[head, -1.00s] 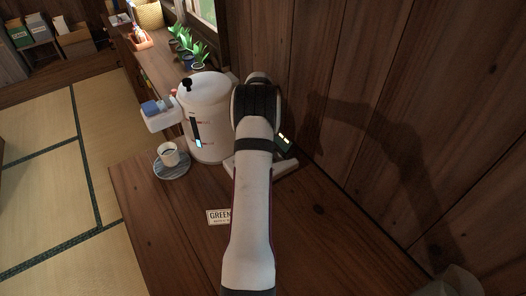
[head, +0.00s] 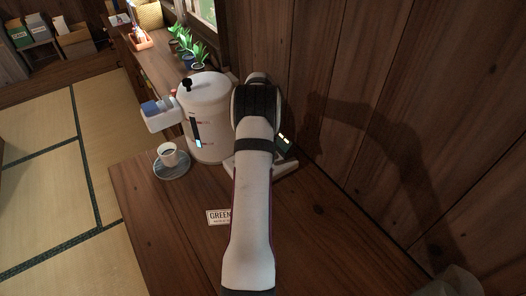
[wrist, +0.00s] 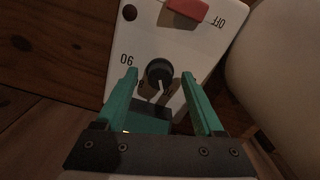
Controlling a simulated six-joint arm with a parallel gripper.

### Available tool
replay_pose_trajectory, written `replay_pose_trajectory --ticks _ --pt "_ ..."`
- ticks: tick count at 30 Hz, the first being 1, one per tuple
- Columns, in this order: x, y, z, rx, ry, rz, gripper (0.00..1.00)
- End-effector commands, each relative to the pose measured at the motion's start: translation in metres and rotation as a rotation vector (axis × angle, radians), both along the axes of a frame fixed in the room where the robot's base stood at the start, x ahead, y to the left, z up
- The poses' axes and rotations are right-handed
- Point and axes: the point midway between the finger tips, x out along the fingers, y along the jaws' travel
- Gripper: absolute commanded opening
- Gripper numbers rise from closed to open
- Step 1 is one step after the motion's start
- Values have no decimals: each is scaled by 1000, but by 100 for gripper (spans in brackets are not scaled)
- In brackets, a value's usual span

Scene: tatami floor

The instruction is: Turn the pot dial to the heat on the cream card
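The white pot (head: 207,105) stands upright on the wooden counter, its right side hidden behind my arm. In the wrist view its white control panel (wrist: 145,35) carries a round black dial (wrist: 160,72) with a white pointer line toward the bottom of the picture.
A red switch (wrist: 187,8) sits beside "OFF" on the panel. A cup (head: 168,153) on a saucer (head: 172,172) stands left of the pot. Potted plants (head: 186,45) stand behind. A wooden wall (head: 390,110) closes the right side; the front counter is mostly clear.

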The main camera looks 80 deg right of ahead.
Motion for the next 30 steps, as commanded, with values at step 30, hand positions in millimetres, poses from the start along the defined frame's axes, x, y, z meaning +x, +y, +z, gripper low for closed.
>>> replay_pose_trajectory --ticks 30 --pt "0 0 159 0 0 0 70"
